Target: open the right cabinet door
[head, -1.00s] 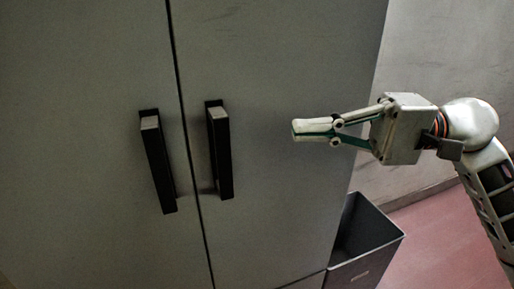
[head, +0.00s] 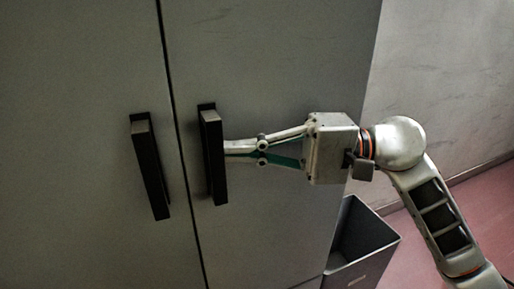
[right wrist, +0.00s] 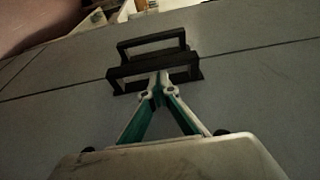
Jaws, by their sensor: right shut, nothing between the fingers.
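The right cabinet door (head: 290,60) is grey and looks shut, with only a thin dark seam between it and the left door (head: 80,70). Its black bar handle (head: 213,160) stands upright near the seam. My right gripper (head: 230,152) comes in from the right, with its closed fingertips right at the handle's right side. In the right wrist view the fingertips (right wrist: 162,76) meet the near handle (right wrist: 125,72). The fingers hold nothing. I cannot tell whether the tips reach behind the bar. My left gripper is not in view.
The left door's black handle (head: 150,165) stands just left of the seam. A dark open bin (head: 362,245) stands on the pink floor beside the cabinet's right side. A grey wall (head: 450,80) is behind my right arm.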

